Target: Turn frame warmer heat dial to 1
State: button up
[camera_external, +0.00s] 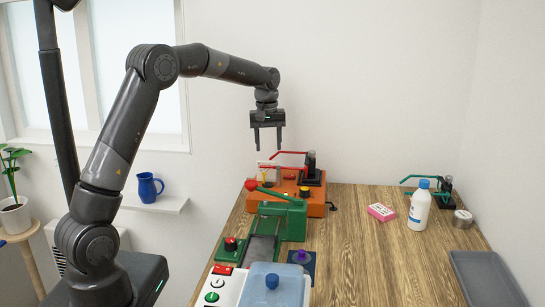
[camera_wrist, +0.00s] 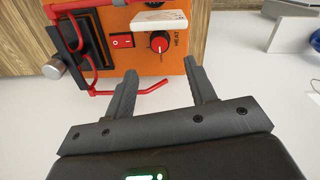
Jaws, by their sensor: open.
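The frame warmer's orange panel (camera_wrist: 140,62) fills the top middle of the wrist view. Its heat dial (camera_wrist: 159,43) is a round red knob with a dark edge, beside the word HEAT; its setting is too small to read. A whitish block (camera_wrist: 158,20) sits just above the dial and may cover part of its markings. My gripper (camera_wrist: 161,70) is open and empty, its fingertips apart from the panel, with the dial showing between and beyond them. In the external view my gripper (camera_external: 268,141) hangs fingers down above the orange unit (camera_external: 315,208) on the wooden table.
A red rocker switch (camera_wrist: 122,40) is left of the dial. A red bent rod (camera_wrist: 152,88) sticks out near the left finger. In the external view a green device (camera_external: 292,222) stands in front of the orange unit; a white bottle (camera_external: 419,208) and grey tray (camera_external: 485,275) are right.

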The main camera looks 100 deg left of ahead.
aim_at(270, 172)
notch_tip(270, 172, down, 8)
jog(key=shift+w+f, duration=0.15)
jog(key=shift+f, duration=0.1)
jog(key=shift+c, duration=0.5)
jog(key=c, duration=0.9)
jog(key=shift+m, duration=0.3)
jog(key=m, duration=1.1)
jog(key=shift+w+r+m, duration=0.1)
jog(key=shift+m, duration=0.3)
